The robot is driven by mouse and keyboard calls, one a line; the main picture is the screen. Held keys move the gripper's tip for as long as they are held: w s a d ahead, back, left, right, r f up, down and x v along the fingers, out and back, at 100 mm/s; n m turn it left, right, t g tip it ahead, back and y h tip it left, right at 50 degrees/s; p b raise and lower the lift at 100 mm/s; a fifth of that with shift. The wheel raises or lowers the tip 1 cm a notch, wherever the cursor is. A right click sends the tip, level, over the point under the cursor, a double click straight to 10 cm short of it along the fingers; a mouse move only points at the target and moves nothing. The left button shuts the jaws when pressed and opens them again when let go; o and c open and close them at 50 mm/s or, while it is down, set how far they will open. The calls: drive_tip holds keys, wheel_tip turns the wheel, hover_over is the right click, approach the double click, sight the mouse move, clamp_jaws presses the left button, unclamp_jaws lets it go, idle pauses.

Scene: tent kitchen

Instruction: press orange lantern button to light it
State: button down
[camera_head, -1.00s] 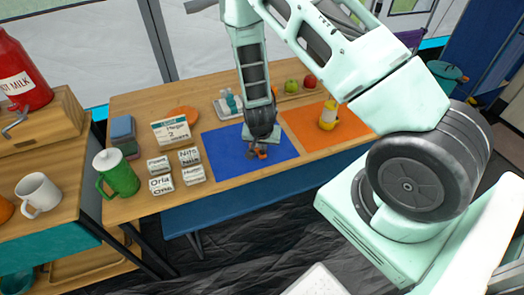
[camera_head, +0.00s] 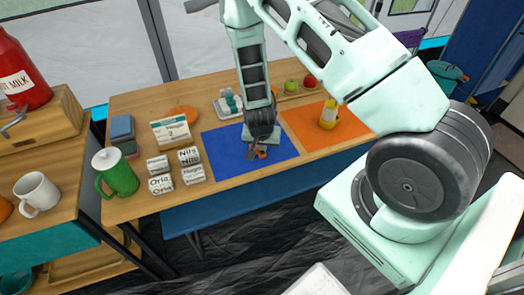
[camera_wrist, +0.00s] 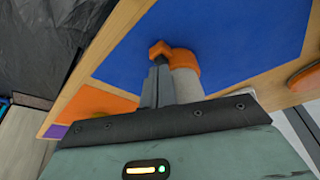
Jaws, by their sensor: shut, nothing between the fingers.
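The orange lantern (camera_wrist: 186,64), with orange parts and a pale grey body, stands on the blue mat (camera_wrist: 228,30) in the wrist view. In the head view only a small orange bit of it (camera_head: 262,153) shows beside my gripper on the blue mat. My gripper (camera_wrist: 158,66) is shut and empty. Its fingertips are right beside the lantern, close to a small orange part; I cannot tell whether they touch it. The button cannot be made out clearly, and no glow shows on the lantern.
A yellow lantern (camera_head: 328,116) stands on the orange mat (camera_head: 300,122) to the right. Bottles on a tray (camera_head: 230,103) and apples stand behind.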

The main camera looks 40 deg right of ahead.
drive_tip(key=shift+f+b, duration=0.35)
drive_tip(key=shift+f, duration=0.1)
drive_tip(key=shift+r, duration=0.15)
wheel_tip(320, 180, up, 7)
drive_tip(key=p, duration=0.5)
idle(0.5)
idle(0.4)
